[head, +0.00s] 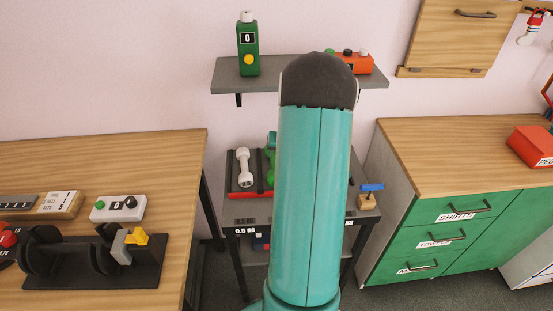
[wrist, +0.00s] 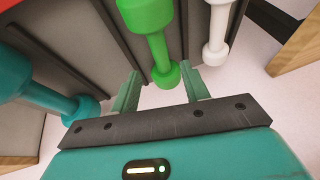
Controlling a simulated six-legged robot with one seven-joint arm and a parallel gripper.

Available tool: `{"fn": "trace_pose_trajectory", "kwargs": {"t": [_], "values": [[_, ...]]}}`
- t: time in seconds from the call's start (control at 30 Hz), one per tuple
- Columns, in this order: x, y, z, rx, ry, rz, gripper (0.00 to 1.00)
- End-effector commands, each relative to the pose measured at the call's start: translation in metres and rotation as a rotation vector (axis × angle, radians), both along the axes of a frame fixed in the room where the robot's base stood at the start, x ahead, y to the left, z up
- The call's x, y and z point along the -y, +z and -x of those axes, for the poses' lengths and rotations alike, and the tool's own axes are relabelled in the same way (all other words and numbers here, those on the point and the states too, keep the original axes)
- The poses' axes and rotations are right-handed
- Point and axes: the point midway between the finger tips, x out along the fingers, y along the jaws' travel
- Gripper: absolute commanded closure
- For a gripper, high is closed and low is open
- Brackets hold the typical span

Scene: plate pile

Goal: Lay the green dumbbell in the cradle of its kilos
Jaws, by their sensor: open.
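The green dumbbell (wrist: 156,45) lies on a dark, ridged rack (wrist: 92,35) in the wrist view. In the head view only a sliver of the green dumbbell (head: 270,166) shows beside my arm. My gripper (wrist: 162,88) is open, with one finger on each side of the dumbbell's near end in the picture; contact is not visible. A white dumbbell (head: 244,167) lies left of the green one in the head view. A teal dumbbell (wrist: 45,95) lies on its other side. A label reading 0.5 KG (head: 253,230) is on the stand's front; my arm hides the middle of the stand.
A wooden table (head: 180,160) stands left, bearing a black dumbbell-like device (head: 75,255) and a button box (head: 118,208). A green-drawered cabinet (head: 450,215) stands right. A wall shelf (head: 225,76) holds a green bottle (head: 248,48). A blue-handled wooden item (head: 369,195) sits at the stand's right.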

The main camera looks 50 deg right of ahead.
Motion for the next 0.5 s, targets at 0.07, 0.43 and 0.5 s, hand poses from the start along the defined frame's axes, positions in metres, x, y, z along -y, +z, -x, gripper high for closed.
{"fn": "trace_pose_trajectory", "kwargs": {"t": [0.07,0.43,0.5], "values": [[-0.002,0.015,0.006,0.001,0.0,0.003,0.54],[-0.007,0.036,0.016,0.0,0.0,0.0,0.54],[-0.008,0.037,0.015,0.0,0.002,0.0,0.54]]}}
